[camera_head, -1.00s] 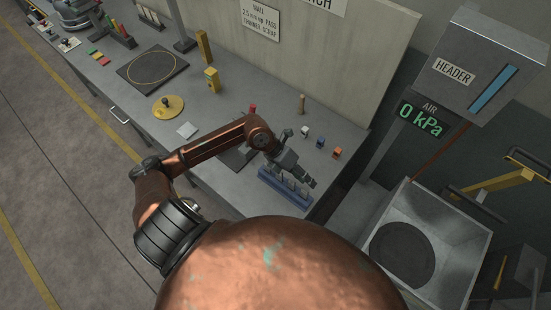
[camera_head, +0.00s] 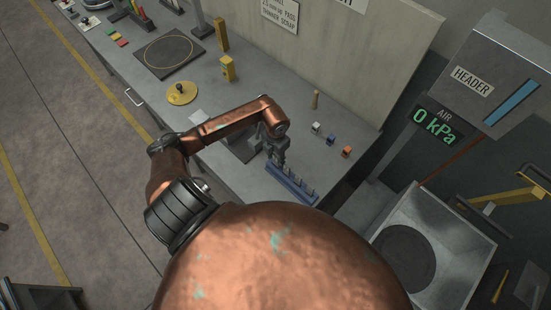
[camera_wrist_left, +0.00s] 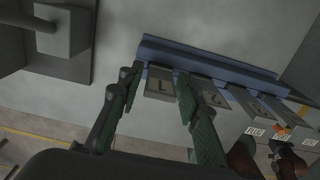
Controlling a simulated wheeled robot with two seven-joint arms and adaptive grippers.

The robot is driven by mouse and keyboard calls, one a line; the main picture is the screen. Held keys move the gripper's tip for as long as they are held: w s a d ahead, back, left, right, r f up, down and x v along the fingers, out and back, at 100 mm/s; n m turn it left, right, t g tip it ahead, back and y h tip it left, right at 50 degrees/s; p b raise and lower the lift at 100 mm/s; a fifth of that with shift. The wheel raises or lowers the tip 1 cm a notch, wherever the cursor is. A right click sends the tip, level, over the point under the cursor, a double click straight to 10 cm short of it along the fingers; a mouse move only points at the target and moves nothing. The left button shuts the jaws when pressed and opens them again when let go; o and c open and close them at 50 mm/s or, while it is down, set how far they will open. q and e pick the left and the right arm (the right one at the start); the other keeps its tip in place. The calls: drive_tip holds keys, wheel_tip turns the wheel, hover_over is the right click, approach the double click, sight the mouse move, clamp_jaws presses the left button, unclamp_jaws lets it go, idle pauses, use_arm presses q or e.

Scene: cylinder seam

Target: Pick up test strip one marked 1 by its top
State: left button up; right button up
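A blue rack (camera_head: 301,193) holds a row of grey test strips near the bench's front edge; it also crosses the top of the left wrist view (camera_wrist_left: 215,65). The strip at its left end there, test strip one (camera_wrist_left: 160,84), bears a mark that looks like a 1. A strip marked 2 (camera_wrist_left: 208,92) stands beside it. My left gripper (camera_head: 279,160) is over the rack's left end. In the left wrist view its fingers (camera_wrist_left: 160,80) are apart, one on each side of strip one, with no clear grip on it. My right gripper is out of view.
White (camera_head: 316,127), blue (camera_head: 331,139) and orange (camera_head: 347,152) small blocks and a wooden peg (camera_head: 315,99) stand behind the rack. A yellow disc (camera_head: 182,95) and yellow block (camera_head: 228,68) are further left. Further strips stand close beside strip two.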

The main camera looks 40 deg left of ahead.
use_arm(q)
drive_tip(key=shift+f, duration=0.4)
drive_tip(key=shift+c, duration=0.3)
clamp_jaws()
drive_tip(key=shift+r, duration=0.15)
